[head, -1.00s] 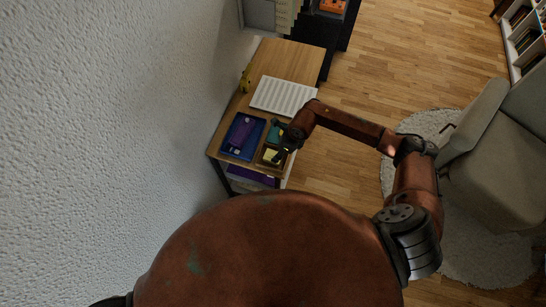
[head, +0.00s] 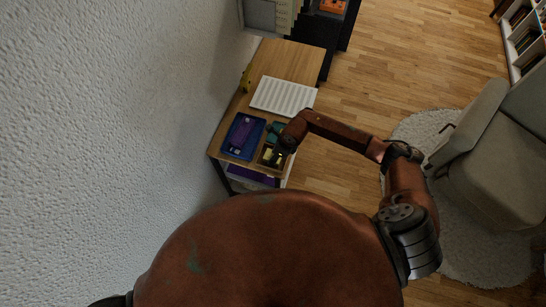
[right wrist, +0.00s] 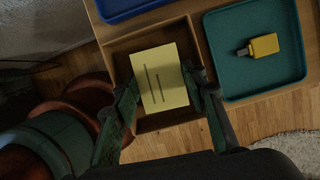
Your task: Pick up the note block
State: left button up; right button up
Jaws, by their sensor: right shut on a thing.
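The note block (right wrist: 160,78) is a pale yellow pad with a few dark lines. In the right wrist view it lies over the open wooden tray (right wrist: 120,46). My right gripper (right wrist: 163,88) has one finger on each side of the pad and is shut on it. I cannot tell whether the pad is clear of the tray floor. In the head view my right gripper (head: 276,156) is over the small wooden tray at the near end of the desk, partly hiding the yellow pad (head: 267,154). My left gripper is not in view.
A teal tray (right wrist: 272,82) holding a yellow USB stick (right wrist: 264,45) is beside the wooden tray. A blue tray (head: 232,150) holds a purple object. A white lined sheet (head: 283,96) and a small yellow figure (head: 246,80) are farther back on the desk. A wall stands left.

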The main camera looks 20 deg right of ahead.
jog(key=c, duration=0.3)
jog(key=shift+c, duration=0.2)
